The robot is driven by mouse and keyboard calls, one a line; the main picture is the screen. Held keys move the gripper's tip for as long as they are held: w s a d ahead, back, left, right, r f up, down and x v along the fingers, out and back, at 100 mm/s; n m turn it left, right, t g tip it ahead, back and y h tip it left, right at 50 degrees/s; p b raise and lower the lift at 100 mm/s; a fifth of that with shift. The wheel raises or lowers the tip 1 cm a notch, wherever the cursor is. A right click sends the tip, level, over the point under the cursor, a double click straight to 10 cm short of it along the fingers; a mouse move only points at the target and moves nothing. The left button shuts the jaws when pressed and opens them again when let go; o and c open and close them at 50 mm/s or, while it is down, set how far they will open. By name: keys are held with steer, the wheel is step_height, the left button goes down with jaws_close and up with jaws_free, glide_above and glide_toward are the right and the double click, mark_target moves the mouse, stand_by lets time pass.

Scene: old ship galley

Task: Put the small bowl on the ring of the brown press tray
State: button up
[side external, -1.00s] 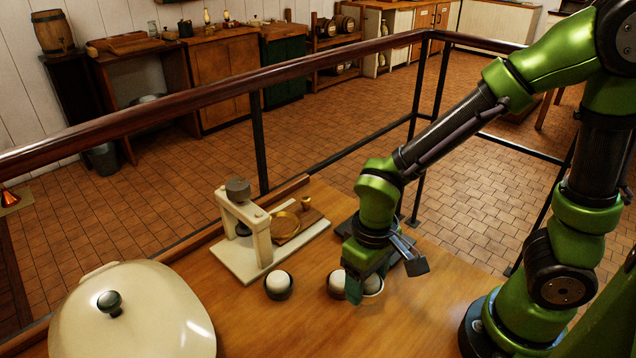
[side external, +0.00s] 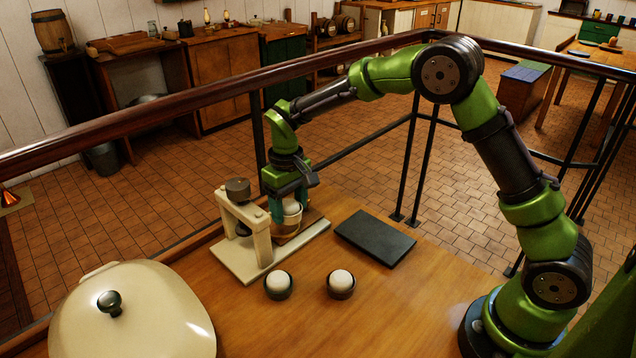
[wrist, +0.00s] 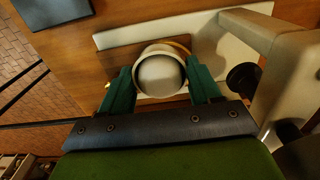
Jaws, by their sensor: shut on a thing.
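My gripper (side external: 290,208) is shut on a small bowl (side external: 292,221) with a white round thing in it. The bowl is over the brown press tray (side external: 312,219) of the cream press (side external: 248,247). In the wrist view the bowl (wrist: 161,72) sits between my two green fingers, and part of the brass ring (wrist: 184,47) shows behind it. I cannot tell whether the bowl touches the ring. Two dark bowls, the left one (side external: 278,291) and the right one (side external: 341,292), each with a white ball, stand on the table in front of the press.
A dark flat plate (side external: 375,238) lies on the table right of the press. A large cream lidded pot (side external: 130,318) stands at the front left. A wooden railing (side external: 190,100) runs behind the table. The table's front middle is clear.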

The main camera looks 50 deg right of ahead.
steer(key=shift+w+a+f, duration=0.1)
steer(key=shift+w+a, duration=0.05)
steer(key=shift+w, duration=0.55)
steer(key=shift+w+a, duration=0.1)
steer(key=shift+w, duration=0.6)
steer(key=shift+f, duration=1.75)
steer(key=shift+f, duration=0.1)
